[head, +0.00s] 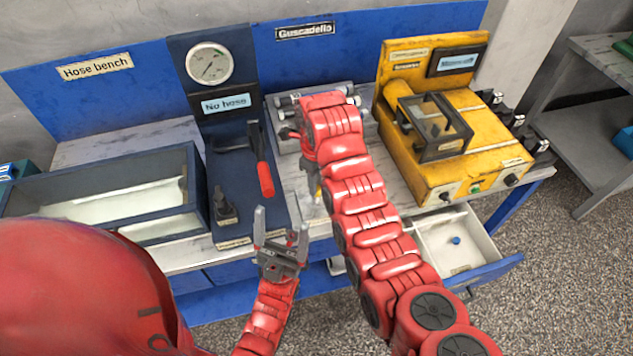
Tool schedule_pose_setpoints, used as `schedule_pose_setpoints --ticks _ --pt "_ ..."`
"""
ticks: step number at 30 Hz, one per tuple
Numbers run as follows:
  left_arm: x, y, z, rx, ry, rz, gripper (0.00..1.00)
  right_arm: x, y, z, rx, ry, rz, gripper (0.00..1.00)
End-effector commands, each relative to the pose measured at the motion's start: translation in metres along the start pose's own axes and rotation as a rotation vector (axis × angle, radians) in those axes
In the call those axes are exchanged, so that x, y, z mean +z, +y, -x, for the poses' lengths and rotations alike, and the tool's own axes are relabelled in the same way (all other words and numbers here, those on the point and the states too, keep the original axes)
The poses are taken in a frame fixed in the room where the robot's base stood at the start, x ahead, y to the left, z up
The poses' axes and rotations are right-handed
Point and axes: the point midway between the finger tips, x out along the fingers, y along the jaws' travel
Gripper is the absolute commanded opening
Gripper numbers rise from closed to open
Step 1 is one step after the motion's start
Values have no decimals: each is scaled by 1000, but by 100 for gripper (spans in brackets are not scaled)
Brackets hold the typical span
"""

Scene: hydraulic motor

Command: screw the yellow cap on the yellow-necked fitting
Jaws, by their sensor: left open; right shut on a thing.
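My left gripper (281,238) is open and empty, fingers pointing up, just in front of the bench's front edge. My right arm reaches over the bench, and its end with the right gripper (290,135) is at the back of the bench top. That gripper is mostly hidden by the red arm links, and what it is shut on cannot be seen.
A dark panel with a gauge (210,63) and red-handled lever (265,178) stands left of my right arm. A glass-walled tank (110,195) is at the left. A yellow machine (450,130) is at the right, above an open drawer (480,262) holding a small blue part (455,240).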

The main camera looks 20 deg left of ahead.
Motion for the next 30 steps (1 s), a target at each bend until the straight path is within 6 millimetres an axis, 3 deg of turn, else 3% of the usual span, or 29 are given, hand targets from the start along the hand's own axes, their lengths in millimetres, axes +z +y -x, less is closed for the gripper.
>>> schedule_pose_setpoints --ticks 17,18,21,30 --pt "0 0 0 0 0 0 84 0 0 -1 1 1 -104 0" --pt "0 0 0 0 0 0 84 0 0 -1 1 1 -104 33" --pt "0 0 0 0 0 0 84 0 0 -1 1 1 -103 50" --pt "0 0 -1 0 0 0 84 0 0 0 1 0 -102 50"
